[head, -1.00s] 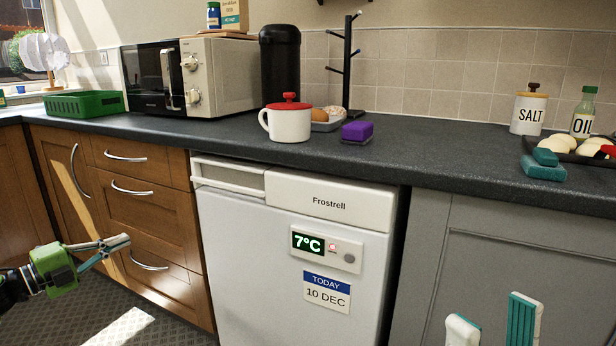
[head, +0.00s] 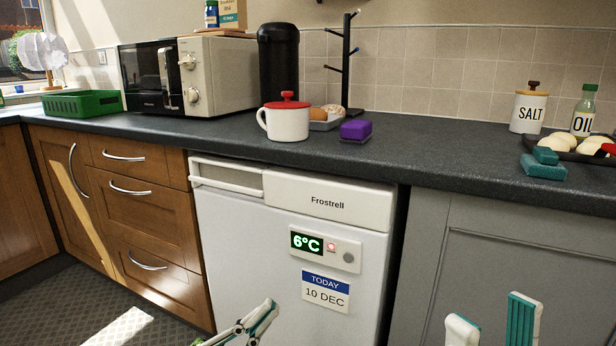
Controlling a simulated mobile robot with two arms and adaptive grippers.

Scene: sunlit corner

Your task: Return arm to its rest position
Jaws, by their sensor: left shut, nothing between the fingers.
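My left gripper (head: 265,318) is at the bottom of the head view, in front of the white fridge's lower door. Its pale fingers with teal pads are together and hold nothing, and only a bit of its green body shows at the bottom edge. My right gripper (head: 492,326) is at the bottom right, in front of the grey cupboard (head: 540,260). Its two fingers point up and stand well apart, with nothing visible between them. Its body is out of the picture.
The white fridge (head: 240,250) shows 6°C. On the dark worktop (head: 430,150) stand a white mug with a red lid (head: 287,121), a purple block (head: 355,131), a salt jar (head: 528,112), an oil bottle (head: 584,112) and a teal block (head: 543,168). Wooden drawers (head: 150,230) are at left.

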